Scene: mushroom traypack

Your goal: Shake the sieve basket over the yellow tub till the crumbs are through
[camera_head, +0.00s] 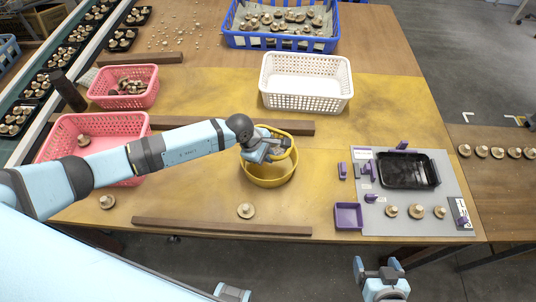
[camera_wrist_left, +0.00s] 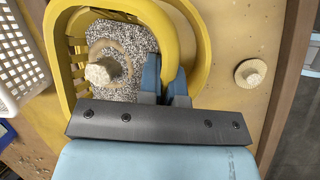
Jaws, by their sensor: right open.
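The yellow tub (camera_head: 268,181) stands on the table in the middle of the head view. My left gripper (camera_head: 268,148) is over it, shut on the handle of the yellow sieve basket (camera_head: 288,133). In the left wrist view, the sieve basket (camera_wrist_left: 77,62) has a slotted side wall, and its handle passes between the fingers of my left gripper (camera_wrist_left: 166,80). Speckled grey crumbs (camera_wrist_left: 109,35) and a pale mushroom (camera_wrist_left: 103,72) lie in the basket. The tub's rim (camera_wrist_left: 204,45) shows beyond it; its inside is mostly hidden. My right gripper (camera_head: 380,268) is open and empty at the front edge.
A white basket (camera_head: 306,104) stands behind the tub, with a blue crate (camera_head: 280,42) of mushrooms farther back. Pink baskets (camera_head: 124,72) are at left. A grey board (camera_head: 365,215) with a black tray (camera_head: 408,170) is at right. Brown strips (camera_head: 222,226) and a loose mushroom (camera_head: 245,211) lie near the tub.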

